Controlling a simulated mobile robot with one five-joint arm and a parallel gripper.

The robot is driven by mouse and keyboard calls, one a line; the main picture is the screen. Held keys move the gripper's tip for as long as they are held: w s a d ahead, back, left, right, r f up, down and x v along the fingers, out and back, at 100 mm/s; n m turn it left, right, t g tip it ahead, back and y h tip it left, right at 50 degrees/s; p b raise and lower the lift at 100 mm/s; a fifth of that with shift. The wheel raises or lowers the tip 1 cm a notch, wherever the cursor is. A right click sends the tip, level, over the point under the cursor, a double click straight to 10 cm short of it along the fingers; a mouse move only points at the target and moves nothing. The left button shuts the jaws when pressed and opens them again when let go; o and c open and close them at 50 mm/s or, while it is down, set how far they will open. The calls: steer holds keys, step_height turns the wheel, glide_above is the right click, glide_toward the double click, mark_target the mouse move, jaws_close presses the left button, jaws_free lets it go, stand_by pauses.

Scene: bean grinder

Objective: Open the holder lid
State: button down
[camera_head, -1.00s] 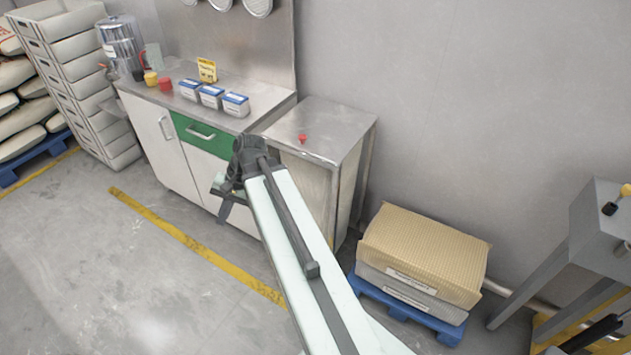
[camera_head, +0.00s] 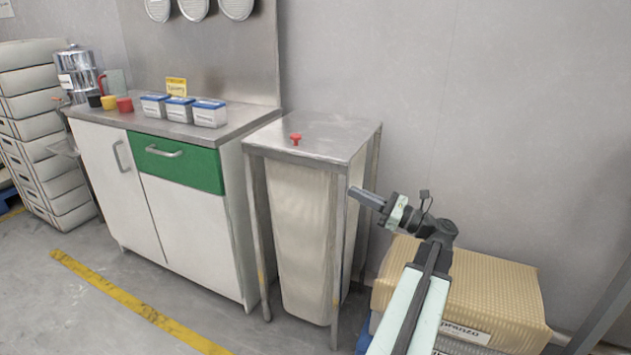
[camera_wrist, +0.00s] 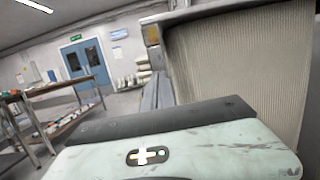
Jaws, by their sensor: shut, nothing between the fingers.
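The holder is a metal stand with a flat steel lid (camera_head: 325,135) and a small red knob (camera_head: 296,139) near the lid's front edge. The lid lies flat and closed. A pale bin (camera_head: 298,235) hangs inside the frame below it. My gripper (camera_head: 354,192) is at the right side of the stand, below lid height, pointing left toward a leg. It is shut and empty. Whether it touches the leg cannot be told. In the wrist view the ribbed bin side (camera_wrist: 240,65) shows close on the right, beside my gripper's fingers (camera_wrist: 157,90).
A white cabinet (camera_head: 200,210) with a green drawer (camera_head: 178,162) stands left of the holder. Three blue-lidded boxes (camera_head: 180,109) sit on its top. The floor in front is clear.

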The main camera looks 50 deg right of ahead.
mark_target(326, 165)
steer(key=p+x, duration=0.1)
steer(key=x, duration=0.2)
steer(key=p+x, duration=0.1)
steer(key=x, duration=0.6)
steer(key=shift+s+r+p, duration=0.1)
steer(key=shift+r+p, duration=0.2)
steer(key=shift+p, duration=0.1)
step_height(326, 165, up, 3)
steer(key=p, duration=0.3)
steer(key=shift+a+r+p, duration=0.1)
steer(key=shift+r+p, duration=0.3)
